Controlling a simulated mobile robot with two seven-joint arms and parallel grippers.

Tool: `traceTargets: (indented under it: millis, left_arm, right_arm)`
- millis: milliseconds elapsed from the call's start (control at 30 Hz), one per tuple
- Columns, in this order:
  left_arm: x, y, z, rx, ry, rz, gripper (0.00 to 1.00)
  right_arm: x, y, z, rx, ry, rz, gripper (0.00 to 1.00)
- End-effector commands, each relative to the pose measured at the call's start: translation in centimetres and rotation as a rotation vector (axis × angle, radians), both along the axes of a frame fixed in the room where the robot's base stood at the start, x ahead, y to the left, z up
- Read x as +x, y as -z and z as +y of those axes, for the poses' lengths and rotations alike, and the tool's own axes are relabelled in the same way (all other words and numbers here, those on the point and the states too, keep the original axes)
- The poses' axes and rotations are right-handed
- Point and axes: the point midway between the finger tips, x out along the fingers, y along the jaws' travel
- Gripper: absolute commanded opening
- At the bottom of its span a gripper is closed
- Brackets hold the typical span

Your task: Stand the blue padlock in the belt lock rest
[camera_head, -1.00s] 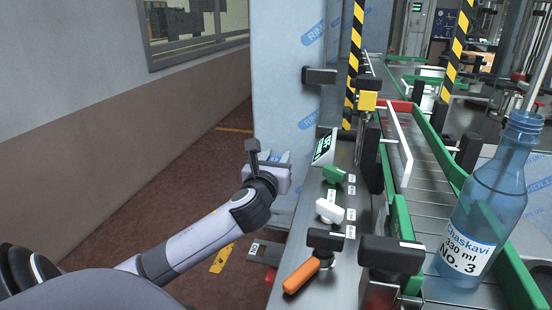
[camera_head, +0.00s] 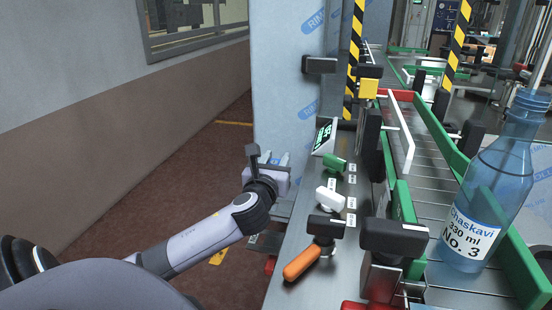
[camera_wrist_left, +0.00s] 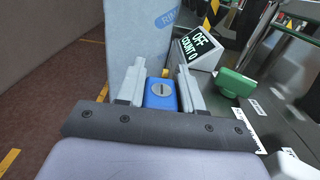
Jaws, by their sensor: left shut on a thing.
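My left gripper (camera_wrist_left: 160,88) is shut on the blue padlock (camera_wrist_left: 162,94). In the head view my left gripper (camera_head: 275,165) is left of the grey machine ledge, in front of the film-wrapped panel. The padlock is hidden there behind the gripper. I cannot pick out the belt lock rest for certain in either view. My right gripper is not in view.
The ledge (camera_head: 310,225) carries a green knob (camera_head: 334,163), a white knob (camera_head: 328,199), an orange-handled lever (camera_head: 301,263) and a tilted display (camera_head: 324,136), which reads "OFF COUNT 0" in the wrist view. A blue bottle (camera_head: 490,195) stands on the conveyor. The floor at left is clear.

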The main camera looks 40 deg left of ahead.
Motion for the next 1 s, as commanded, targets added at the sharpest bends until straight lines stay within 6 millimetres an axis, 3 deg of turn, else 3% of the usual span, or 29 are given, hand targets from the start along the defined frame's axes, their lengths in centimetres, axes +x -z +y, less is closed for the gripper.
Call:
traceTargets:
  millis: [433, 1000]
  left_arm:
    - [0.0, 2.9, 0.0, 0.0, 0.0, 0.0, 0.01]
    - [0.0, 5.6, 0.0, 0.001, 0.0, 0.0, 0.01]
  right_arm:
    - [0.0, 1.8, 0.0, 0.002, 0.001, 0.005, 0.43]
    - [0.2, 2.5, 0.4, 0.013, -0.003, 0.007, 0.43]
